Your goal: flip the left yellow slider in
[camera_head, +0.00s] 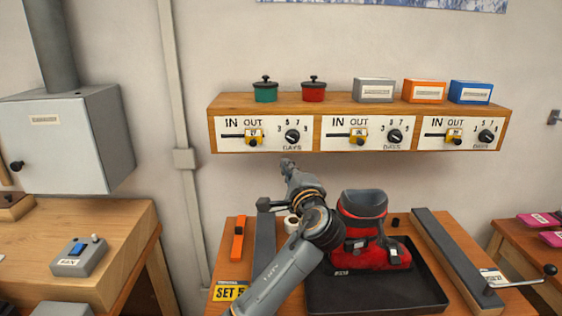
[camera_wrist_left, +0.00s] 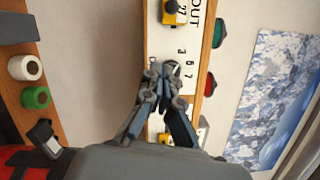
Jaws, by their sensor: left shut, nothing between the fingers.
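The left yellow slider (camera_head: 254,140) sits under the OUT label at the right end of its dark slot on the left white panel (camera_head: 225,125). It also shows at the top of the left wrist view (camera_wrist_left: 174,12). My left gripper (camera_head: 288,163) is shut and empty, just below the shelf and below and to the right of that slider. In the left wrist view my fingertips (camera_wrist_left: 163,72) overlap the left panel's dial area, apart from the slider; they hide much of the dial. My right gripper is not in view.
The middle slider (camera_head: 359,138) and right slider (camera_head: 454,136) sit under OUT. Black dials (camera_head: 292,136) flank the sliders. Pots and boxes stand on the wooden shelf (camera_head: 330,101). Below, a red boot (camera_head: 372,255) stands in a black tray (camera_head: 430,292) on the bench.

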